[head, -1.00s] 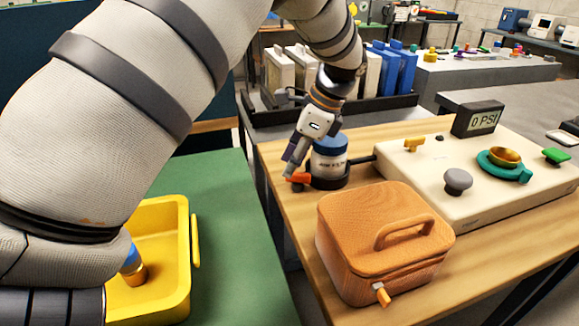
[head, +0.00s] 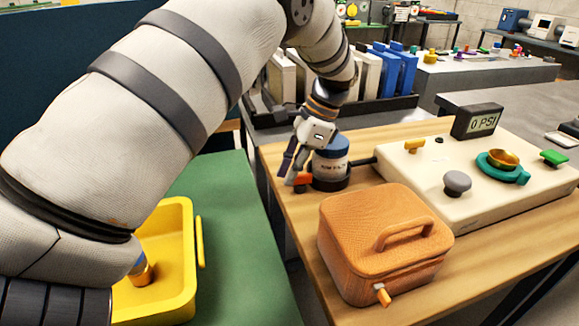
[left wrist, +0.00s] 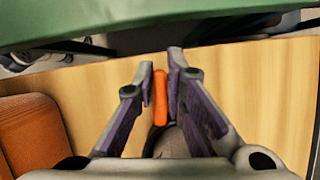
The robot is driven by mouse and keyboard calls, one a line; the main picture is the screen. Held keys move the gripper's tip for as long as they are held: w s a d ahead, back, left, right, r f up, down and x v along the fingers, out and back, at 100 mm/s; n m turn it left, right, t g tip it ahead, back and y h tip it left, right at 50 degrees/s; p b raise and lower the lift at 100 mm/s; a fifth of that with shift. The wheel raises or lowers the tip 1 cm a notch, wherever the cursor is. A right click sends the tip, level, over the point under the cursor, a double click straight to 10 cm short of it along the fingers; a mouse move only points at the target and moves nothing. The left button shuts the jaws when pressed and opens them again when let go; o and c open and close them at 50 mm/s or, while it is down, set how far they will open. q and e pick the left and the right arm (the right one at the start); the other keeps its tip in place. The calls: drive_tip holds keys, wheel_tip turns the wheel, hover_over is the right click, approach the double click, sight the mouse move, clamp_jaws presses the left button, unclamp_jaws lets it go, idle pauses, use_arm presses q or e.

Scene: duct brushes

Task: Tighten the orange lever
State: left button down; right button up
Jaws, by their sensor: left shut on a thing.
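The orange lever (head: 302,179) sticks out at the left side of the dark round base (head: 330,184) under a blue and white canister (head: 330,160). My left gripper (head: 288,178) points down at the lever, beside the canister. In the left wrist view the lever (left wrist: 160,100) stands between the two fingers of my left gripper (left wrist: 160,72), which is shut on it. The canister is mostly hidden below the gripper in that view. My right gripper is in neither view.
An orange box (head: 375,250) with a handle stands in front of the canister. A cream control panel (head: 470,205) with knobs and a 0 PSI display (head: 478,121) is to the right. A yellow bin (head: 178,285) sits on the green table (head: 235,235). Bare wood lies around the lever.

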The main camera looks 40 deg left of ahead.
use_arm(q)
drive_tip(key=shift+d+n, duration=0.1)
drive_tip(key=shift+n, duration=0.5)
drive_tip(key=c, duration=1.6)
unclamp_jaws()
drive_tip(key=shift+c, duration=0.2)
drive_tip(key=shift+r, duration=0.1)
drive_tip(key=v, duration=1.1)
drive_tip(key=shift+w+r, duration=0.15)
drive_tip(key=shift+r, duration=0.25)
